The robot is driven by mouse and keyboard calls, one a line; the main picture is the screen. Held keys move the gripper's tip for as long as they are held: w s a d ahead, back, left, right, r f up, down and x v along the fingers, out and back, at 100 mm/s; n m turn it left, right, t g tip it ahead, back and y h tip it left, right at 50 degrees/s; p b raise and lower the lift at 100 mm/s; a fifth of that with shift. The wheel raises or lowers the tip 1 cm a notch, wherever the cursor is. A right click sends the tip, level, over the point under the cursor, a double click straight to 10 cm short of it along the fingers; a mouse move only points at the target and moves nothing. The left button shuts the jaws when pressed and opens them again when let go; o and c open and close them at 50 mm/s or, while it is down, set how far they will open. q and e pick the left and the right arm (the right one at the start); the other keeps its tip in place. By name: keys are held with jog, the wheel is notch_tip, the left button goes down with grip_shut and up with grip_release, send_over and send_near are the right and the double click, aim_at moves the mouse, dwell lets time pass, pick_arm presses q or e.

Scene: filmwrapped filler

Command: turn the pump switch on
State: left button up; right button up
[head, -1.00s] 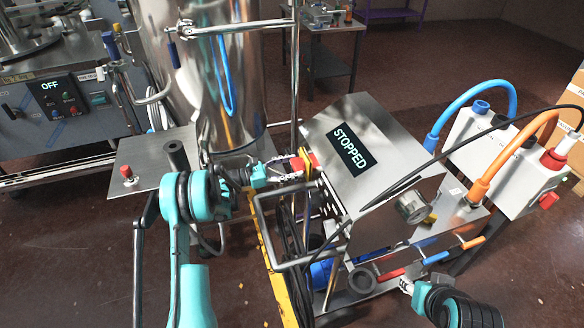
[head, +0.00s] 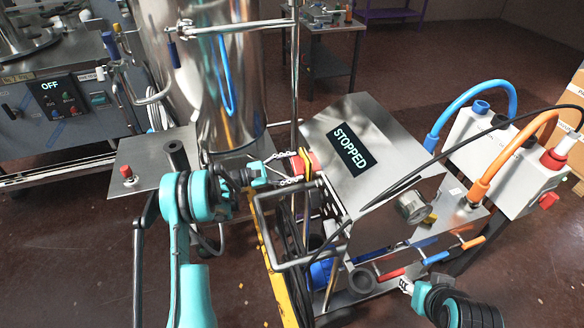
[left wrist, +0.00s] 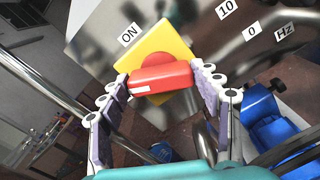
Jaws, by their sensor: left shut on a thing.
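The pump switch is a red handle (left wrist: 160,79) on a yellow plate (left wrist: 160,46). My left gripper (left wrist: 164,82) has one finger at each end of the handle and is shut on it. An "ON" label (left wrist: 128,34) sits up and left of the plate. In the head view the red handle (head: 313,163) shows at the left side of the steel pump box (head: 385,150), with my left gripper (head: 296,168) reaching it from the left. The box display (head: 349,150) reads "STOPPED". My right gripper (head: 404,285) is low at right, apart from the switch; its jaws are unclear.
A grey tube frame (head: 262,215) stands just below the switch. A steel tank (head: 215,80) and a vertical pole (head: 296,70) are behind. Blue (head: 478,95) and orange (head: 500,160) hoses and a black cable are at right. A machine panel (head: 60,100) reading "OFF" is at left.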

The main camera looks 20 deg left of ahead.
pick_arm(q)
jog(key=m, duration=0.6)
jog(key=shift+m, duration=0.3)
jog(key=m, duration=0.5)
jog(key=shift+f+m, duration=0.15)
jog(key=shift+m, duration=0.15)
jog(key=o, duration=1.1)
jog(key=v, duration=1.2)
jog(key=shift+s+d, duration=0.1)
